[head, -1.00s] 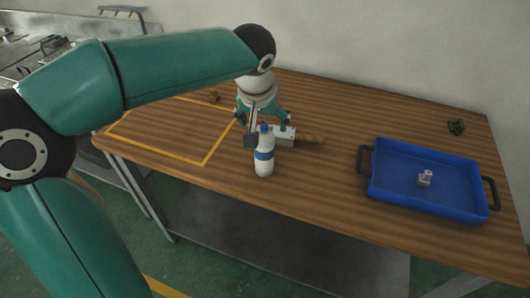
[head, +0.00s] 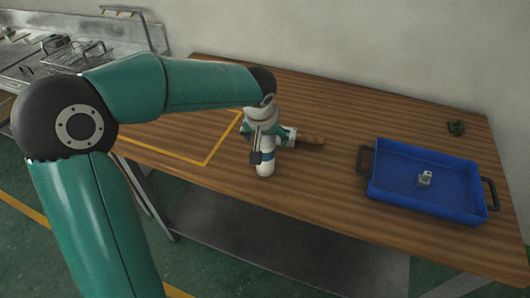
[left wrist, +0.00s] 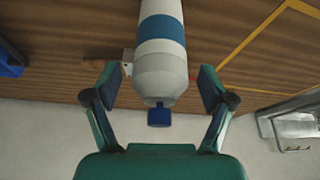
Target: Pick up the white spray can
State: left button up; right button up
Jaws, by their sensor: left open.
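The white spray can (head: 265,168) stands upright near the front edge of the wooden table in the head view. It has a blue band, and its upper part is hidden behind my left gripper (head: 268,146). In the left wrist view the can (left wrist: 162,68) appears upside down with its blue cap (left wrist: 160,117) towards the palm. My left gripper (left wrist: 160,85) is open, with one finger on each side of the can's upper part. Gaps show between the fingers and the can. My right gripper is not in view.
A brush-like tool with a brown handle (head: 310,142) lies just behind the can. A blue tray (head: 400,195) with a small metal part (head: 425,178) is at the right. A dark green item (head: 456,128) lies at the back right. A yellow outline (head: 188,159) marks the table's left.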

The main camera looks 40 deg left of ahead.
pick_arm(q)
grip_shut()
dwell(0.4)
